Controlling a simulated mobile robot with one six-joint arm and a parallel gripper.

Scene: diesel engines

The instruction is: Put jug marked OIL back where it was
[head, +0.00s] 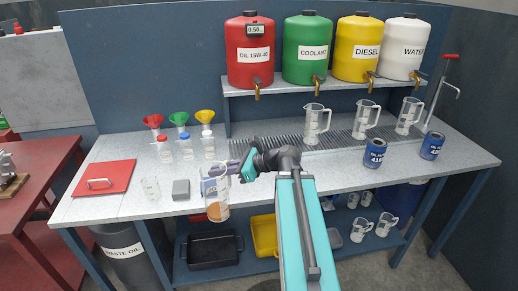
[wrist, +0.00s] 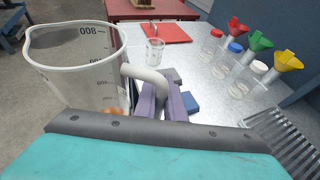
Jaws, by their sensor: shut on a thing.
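My gripper (head: 232,170) is shut on the handle of a clear measuring jug (head: 216,190). In the wrist view the purple fingers (wrist: 163,105) close around the jug's pale handle, and the jug (wrist: 75,62) shows graduations reading 800. The jug is roughly upright at the bench's front edge, with a little amber liquid low in it. I cannot read the word OIL on it. The red drum labelled OIL 15W-40 (head: 250,60) stands on the upper shelf. Three other clear jugs stand along the slotted drain grate (head: 290,143) under the taps.
Funnels and several capped bottles (head: 187,148) stand at the bench's back left. A red board (head: 105,178), a small beaker (head: 150,188) and a grey block (head: 181,190) lie left of the jug. Blue cans (head: 375,153) stand at right. The grate's left part is clear.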

